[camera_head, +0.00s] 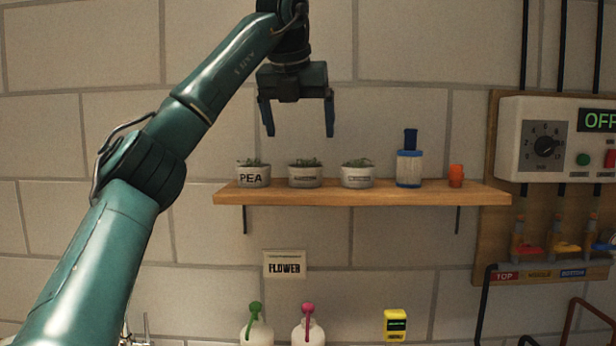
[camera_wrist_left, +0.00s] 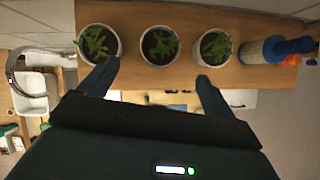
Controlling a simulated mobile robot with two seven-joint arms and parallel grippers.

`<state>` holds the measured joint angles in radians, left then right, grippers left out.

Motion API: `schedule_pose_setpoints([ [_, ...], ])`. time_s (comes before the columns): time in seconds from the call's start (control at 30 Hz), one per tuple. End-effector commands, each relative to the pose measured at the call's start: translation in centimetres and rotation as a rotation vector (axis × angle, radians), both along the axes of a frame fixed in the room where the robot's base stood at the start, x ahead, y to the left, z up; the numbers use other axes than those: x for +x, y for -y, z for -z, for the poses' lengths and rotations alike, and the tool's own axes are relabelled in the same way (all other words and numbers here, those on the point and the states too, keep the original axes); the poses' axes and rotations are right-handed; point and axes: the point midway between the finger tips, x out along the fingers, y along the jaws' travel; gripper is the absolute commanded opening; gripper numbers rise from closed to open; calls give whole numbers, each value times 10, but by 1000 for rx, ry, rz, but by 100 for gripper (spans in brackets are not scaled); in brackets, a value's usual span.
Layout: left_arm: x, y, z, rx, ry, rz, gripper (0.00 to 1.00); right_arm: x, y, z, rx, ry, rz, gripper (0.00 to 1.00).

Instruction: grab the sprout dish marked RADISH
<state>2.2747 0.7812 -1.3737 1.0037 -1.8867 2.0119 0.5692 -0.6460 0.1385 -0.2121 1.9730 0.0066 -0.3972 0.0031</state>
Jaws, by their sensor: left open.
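Three white sprout dishes with green sprouts stand in a row on the wooden shelf (camera_head: 380,196). The left dish (camera_head: 253,176) reads PEA. The middle dish (camera_head: 305,176) and the right dish (camera_head: 357,176) carry smaller labels that I cannot read, so I cannot tell which is RADISH. My left gripper (camera_head: 298,132) is open and empty, pointing down above the middle dish. In the left wrist view the left gripper (camera_wrist_left: 156,80) has its fingertips near the row, with the middle dish (camera_wrist_left: 160,46) between them in the picture. My right gripper is not in view.
A blue and white cylinder (camera_head: 409,169) and a small orange object (camera_head: 456,176) stand on the shelf right of the dishes. A control box (camera_head: 555,140) hangs at the right. Below are a FLOWER sign (camera_head: 285,265), two bottles and a yellow box (camera_head: 396,324).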

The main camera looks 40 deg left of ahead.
Motion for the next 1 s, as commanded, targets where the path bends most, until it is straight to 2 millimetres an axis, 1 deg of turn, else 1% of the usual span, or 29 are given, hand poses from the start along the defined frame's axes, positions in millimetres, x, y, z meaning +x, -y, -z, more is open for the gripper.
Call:
schedule_pose_setpoints([
  [0.03,5,-4,12,-1,-7,-2,90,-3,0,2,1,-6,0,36],
  [0.13,13,-8,28,0,-6,-1,90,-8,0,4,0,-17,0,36],
  [0.23,20,-11,39,1,-4,1,90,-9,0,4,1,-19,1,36],
  [0.47,27,-15,52,-1,-3,2,90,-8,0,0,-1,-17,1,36],
  [0.63,40,-24,72,0,-5,0,90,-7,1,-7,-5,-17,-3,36],
  [0.7,44,-26,81,0,-5,2,90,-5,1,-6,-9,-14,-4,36],
  [0.8,48,-28,89,-1,-3,2,90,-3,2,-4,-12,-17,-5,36],
  [1.0,49,-28,91,-1,-1,3,90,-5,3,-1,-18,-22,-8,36],
])
